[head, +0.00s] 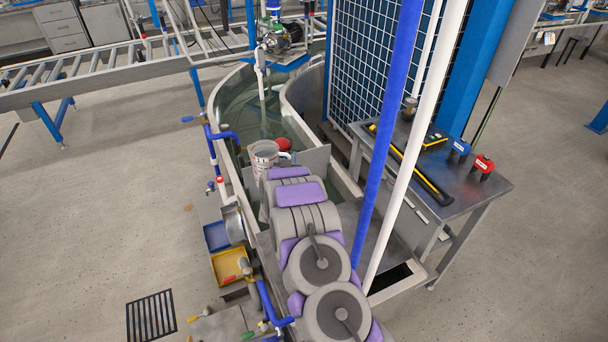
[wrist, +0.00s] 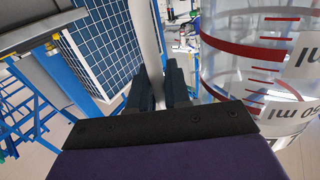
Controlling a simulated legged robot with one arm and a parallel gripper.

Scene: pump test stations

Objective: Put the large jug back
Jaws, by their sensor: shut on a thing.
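The large jug (head: 263,158) is clear, with red graduation marks. In the head view it is upright just beyond the end of my arm, by the water tank's near part. My gripper (wrist: 160,92) is shut on the jug's pale handle (wrist: 148,50), which runs between the two dark fingers. In the head view my arm hides the gripper and the jug's lower part, so I cannot tell what is under the jug.
The water tank (head: 235,97) curves away ahead, with blue pipes (head: 222,135) on its left. A steel table (head: 455,205) with a yellow-black tool (head: 410,165) and blue and red devices (head: 482,167) stands right. Blue and yellow trays (head: 228,266) are at lower left. Floor at left is clear.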

